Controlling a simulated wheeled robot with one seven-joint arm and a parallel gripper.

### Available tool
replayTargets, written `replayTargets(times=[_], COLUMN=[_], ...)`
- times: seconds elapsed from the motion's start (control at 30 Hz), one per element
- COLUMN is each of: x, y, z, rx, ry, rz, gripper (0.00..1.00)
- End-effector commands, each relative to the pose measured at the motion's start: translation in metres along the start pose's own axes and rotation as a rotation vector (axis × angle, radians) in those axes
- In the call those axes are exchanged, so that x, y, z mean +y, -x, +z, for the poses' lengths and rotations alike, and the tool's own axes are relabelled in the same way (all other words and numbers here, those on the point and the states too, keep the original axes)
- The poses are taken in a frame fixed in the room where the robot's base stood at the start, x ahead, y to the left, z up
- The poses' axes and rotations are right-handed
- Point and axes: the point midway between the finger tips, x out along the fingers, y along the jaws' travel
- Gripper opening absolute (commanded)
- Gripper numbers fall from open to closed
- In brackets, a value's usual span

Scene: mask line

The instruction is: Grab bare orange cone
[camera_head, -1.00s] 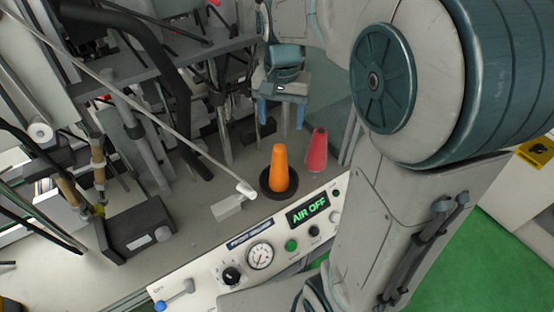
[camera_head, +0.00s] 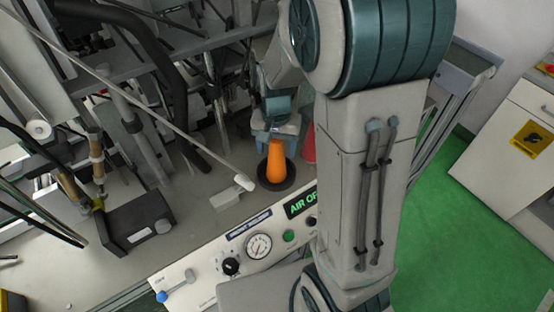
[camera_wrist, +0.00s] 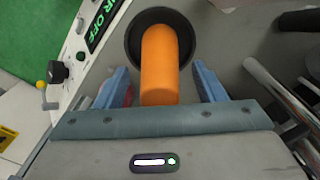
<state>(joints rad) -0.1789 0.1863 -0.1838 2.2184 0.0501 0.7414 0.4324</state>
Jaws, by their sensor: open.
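The orange cone (camera_head: 276,160) stands upright in a dark round base (camera_head: 288,178) on the grey work surface, with nothing over it. In the wrist view the orange cone (camera_wrist: 160,62) lies between my two blue fingers, with a gap on each side. My gripper (camera_head: 275,135) is open, just behind the cone in the head view; in the wrist view my gripper (camera_wrist: 162,85) holds nothing. A red cone (camera_head: 309,145) stands to the right, partly hidden by my arm.
A control panel (camera_head: 215,262) with a gauge and knobs lies in front of the cone. A white-tipped rod (camera_head: 243,183) and small grey block (camera_head: 226,198) are close on the left. Machine posts and a black box (camera_head: 135,225) crowd the left.

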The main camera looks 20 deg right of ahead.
Motion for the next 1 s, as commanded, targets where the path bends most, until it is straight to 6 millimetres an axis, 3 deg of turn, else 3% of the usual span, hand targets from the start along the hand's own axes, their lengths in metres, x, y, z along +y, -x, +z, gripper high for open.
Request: replayTargets(times=[0.17,0.3,0.4,0.77,0.93,1.0], x=[0.000,0.000,0.000,-0.001,0.000,-0.001], y=[0.000,0.000,0.000,0.005,0.023,0.039], z=[0.000,0.000,0.000,-0.001,-0.001,-0.002], rx=[0.001,0.001,0.001,0.003,0.006,0.008], ry=[0.000,0.000,0.000,0.000,0.000,0.001], rz=[0.000,0.000,0.000,-0.002,-0.003,-0.005], gripper=[0.64,0.25,0.04,0.04,0.04,0.04])
